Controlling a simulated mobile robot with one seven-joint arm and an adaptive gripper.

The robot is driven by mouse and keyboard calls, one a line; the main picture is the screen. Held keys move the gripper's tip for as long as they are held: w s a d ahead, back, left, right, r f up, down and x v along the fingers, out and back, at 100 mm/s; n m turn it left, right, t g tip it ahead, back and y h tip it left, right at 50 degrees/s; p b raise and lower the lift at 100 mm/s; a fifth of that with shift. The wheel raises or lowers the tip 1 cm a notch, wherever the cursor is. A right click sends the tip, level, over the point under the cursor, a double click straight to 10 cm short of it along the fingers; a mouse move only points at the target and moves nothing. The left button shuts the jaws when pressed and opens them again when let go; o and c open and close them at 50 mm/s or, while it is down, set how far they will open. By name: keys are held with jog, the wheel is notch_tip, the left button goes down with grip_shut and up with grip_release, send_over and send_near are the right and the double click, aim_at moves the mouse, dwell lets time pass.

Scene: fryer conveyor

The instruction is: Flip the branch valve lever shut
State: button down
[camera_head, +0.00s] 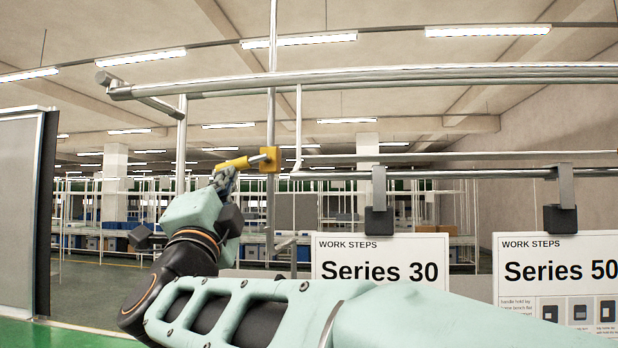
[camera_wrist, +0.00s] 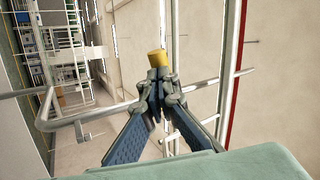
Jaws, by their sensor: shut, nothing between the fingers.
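The branch valve has a yellow body (camera_head: 270,160) on a thin vertical grey pipe (camera_head: 271,105). Its lever (camera_head: 234,164) has a yellow grip on a short grey rod and sticks out to the left, nearly level, sloping slightly down at its left end. My gripper (camera_head: 226,178) is just below the lever's left part, with its fingers pointing up. In the wrist view a yellow piece (camera_wrist: 157,58) shows just beyond the closed fingertips (camera_wrist: 158,84). The fingers are shut with nothing between them. I cannot tell whether they touch the lever.
Horizontal grey pipes (camera_head: 400,75) run overhead. Lower rails (camera_head: 480,174) run right of the valve. Two work-step boards, Series 30 (camera_head: 380,258) and Series 50 (camera_head: 560,262), hang at the right. A grey panel (camera_head: 20,200) stands at the left. Shelving is far behind.

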jog(key=shift+a+b, duration=0.1)
jog(key=shift+b, duration=0.45)
jog(key=shift+a+r+m+h+b, duration=0.35)
jog(key=shift+r+m+h+b, duration=0.5)
jog(key=shift+b, duration=0.55)
jog(key=shift+f, duration=0.1)
